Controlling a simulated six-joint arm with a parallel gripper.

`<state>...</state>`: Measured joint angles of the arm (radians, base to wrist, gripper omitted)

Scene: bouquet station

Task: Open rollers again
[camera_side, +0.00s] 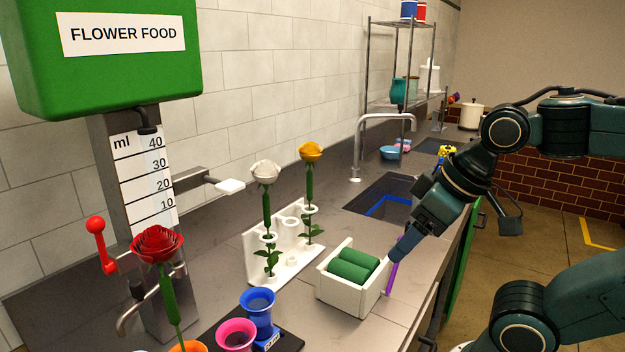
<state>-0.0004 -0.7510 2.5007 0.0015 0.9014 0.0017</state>
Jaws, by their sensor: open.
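The roller unit (343,290) is a white open-topped box on the counter at the lower middle. Two green rollers (353,260) lie side by side in it, close together; whether they touch is hard to tell. A thin purple lever (391,279) stands at the box's right side. My gripper (396,256) points down and left at the top of this lever. It is open, but its fingers are small and seen edge-on. I cannot tell whether they touch the lever or stand around it.
A white rack (285,283) behind the box holds a white rose (264,171) and a yellow rose (311,151). Blue (257,307) and pink (236,335) vases and a red rose (157,243) are at front left. The sink (388,197) lies behind; bare counter is between.

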